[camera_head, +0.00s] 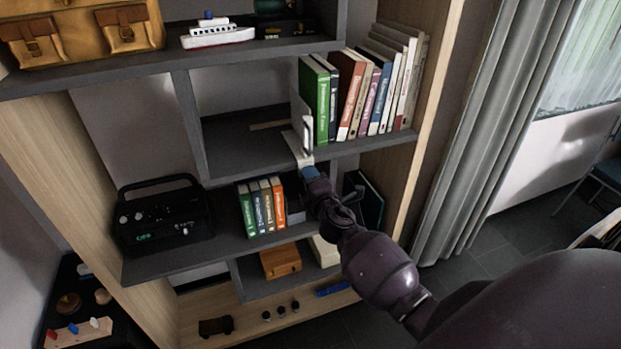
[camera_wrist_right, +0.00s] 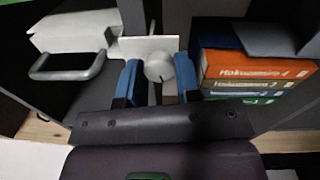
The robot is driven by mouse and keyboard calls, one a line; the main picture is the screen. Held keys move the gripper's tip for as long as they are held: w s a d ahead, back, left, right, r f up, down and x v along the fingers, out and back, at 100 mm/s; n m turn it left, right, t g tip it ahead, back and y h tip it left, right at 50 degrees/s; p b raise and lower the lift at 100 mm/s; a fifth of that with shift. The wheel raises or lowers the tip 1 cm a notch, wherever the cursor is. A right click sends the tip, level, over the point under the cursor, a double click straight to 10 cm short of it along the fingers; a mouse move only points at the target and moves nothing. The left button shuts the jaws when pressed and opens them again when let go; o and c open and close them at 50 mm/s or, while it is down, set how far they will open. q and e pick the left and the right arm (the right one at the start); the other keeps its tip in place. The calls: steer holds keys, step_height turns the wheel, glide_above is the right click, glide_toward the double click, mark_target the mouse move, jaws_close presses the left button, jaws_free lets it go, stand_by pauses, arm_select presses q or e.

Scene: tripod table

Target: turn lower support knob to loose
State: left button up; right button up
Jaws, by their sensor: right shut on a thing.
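A pale support with a plate and a light grey U-shaped handle (camera_head: 306,136) stands at the shelf edge, left of the upper books. In the right wrist view a round, light grey knob (camera_wrist_right: 158,68) sits in front of its white plate (camera_wrist_right: 135,46). My right gripper (camera_wrist_right: 158,77) has its blue fingers on either side of this knob and is shut on it. In the head view the right gripper (camera_head: 309,173) is just below the shelf edge and hides the knob. I cannot read the knob's setting. My left gripper is not in view.
Upright books (camera_head: 357,97) fill the shelf right of the support. A black radio (camera_head: 163,217) stands further left. A curtain (camera_head: 473,135) hangs at right.

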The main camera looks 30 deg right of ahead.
steer(key=shift+n, duration=0.5)
steer(key=o, duration=0.9)
steer(key=v, duration=1)
steer(key=shift+s, duration=0.4)
